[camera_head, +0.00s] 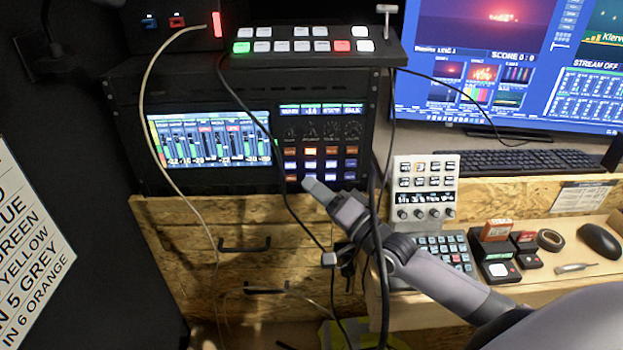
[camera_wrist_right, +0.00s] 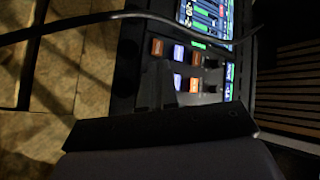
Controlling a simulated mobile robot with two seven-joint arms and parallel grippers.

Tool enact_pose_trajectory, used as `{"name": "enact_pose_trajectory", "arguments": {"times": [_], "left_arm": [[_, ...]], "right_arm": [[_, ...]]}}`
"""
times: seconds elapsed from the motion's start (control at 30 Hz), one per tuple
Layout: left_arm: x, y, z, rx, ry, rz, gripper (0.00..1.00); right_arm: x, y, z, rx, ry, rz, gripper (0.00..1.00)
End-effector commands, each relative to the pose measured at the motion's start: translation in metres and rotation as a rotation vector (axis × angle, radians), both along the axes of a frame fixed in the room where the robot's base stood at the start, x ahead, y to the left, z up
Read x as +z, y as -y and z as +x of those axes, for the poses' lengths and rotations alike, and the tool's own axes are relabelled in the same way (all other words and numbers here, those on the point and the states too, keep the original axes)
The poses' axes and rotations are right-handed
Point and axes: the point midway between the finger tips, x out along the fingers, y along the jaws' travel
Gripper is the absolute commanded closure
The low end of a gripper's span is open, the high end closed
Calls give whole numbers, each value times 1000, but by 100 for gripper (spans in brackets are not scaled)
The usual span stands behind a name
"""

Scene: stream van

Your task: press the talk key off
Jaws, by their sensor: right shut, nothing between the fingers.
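The mixer's key panel (camera_head: 331,152) has rows of lit orange, white and blue keys under a row of knobs. A small label at the upper right of its display strip (camera_head: 351,109) seems to read TALK, but no label on the keys themselves is legible, so I cannot tell which is the talk key. My right gripper (camera_head: 310,184) is shut and empty, its tip at the panel's lower left edge. In the wrist view, the dark fingers (camera_wrist_right: 165,84) overlap the panel beside an orange key (camera_wrist_right: 157,47) and a blue key (camera_wrist_right: 178,81). Contact cannot be told.
A level-meter screen (camera_head: 209,140) is left of the keys. A switcher (camera_head: 300,47) sits above. Cables hang in front of the rack, near my right arm. A grey controller (camera_head: 424,187), keypad (camera_head: 440,249) and mouse (camera_head: 600,241) are at right. Wooden drawers (camera_head: 230,220) lie below.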

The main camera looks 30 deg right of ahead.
Motion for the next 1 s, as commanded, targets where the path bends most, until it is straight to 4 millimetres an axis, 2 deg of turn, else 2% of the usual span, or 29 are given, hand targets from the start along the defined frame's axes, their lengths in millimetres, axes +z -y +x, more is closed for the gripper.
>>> {"name": "enact_pose_trajectory", "arguments": {"times": [0.33,0.6,1.0], "left_arm": [[0,0,0,0,0,0,100],[11,0,0,0,0,0,100],[14,0,0,0,0,0,100]], "right_arm": [[0,1,1,1,-2,0,100],[2,-4,-9,1,-2,0,100],[1,-7,-14,1,-2,0,100]]}}
